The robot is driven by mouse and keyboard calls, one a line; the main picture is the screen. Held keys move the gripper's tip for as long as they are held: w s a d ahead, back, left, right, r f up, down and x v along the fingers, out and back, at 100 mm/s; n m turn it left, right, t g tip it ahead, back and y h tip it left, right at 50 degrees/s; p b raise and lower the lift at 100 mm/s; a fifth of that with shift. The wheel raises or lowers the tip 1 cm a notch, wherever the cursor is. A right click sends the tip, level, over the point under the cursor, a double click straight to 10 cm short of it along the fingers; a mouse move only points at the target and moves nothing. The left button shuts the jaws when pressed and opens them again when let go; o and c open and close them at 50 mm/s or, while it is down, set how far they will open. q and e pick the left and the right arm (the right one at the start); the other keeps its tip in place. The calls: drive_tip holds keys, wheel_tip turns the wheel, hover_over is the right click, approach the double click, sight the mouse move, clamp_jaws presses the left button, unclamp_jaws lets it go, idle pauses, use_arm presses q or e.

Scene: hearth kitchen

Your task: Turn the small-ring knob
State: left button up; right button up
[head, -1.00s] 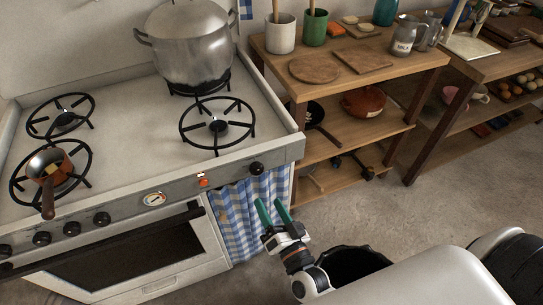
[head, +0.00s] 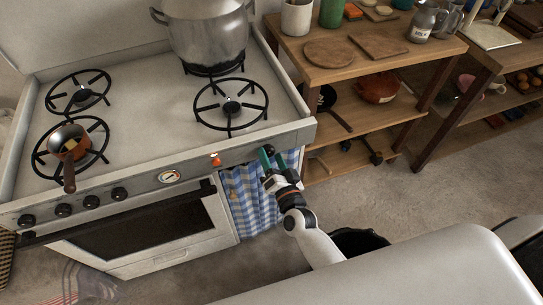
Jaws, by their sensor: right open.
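The stove front (head: 195,172) carries a row of black knobs. A lone black knob (head: 268,150) sits at its right end, partly hidden by my right gripper. Several others, such as this knob (head: 119,193), sit at the left; no marking I can read tells which serves the small ring. My right gripper (head: 271,158) is open, its two green fingers pointing up at the lone knob. The fingertips are close to it, with one on its left and one below right; I cannot tell whether they touch it. My left gripper is out of view.
A large pot (head: 208,40) stands on a rear burner and a small copper pan (head: 69,145) on the front left burner. A checked curtain (head: 250,195) hangs below the lone knob. Wooden shelves (head: 350,100) stand close at right.

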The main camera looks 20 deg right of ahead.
drive_tip(key=shift+w, duration=0.4)
drive_tip(key=shift+c, duration=0.6)
drive_tip(key=c, duration=0.9)
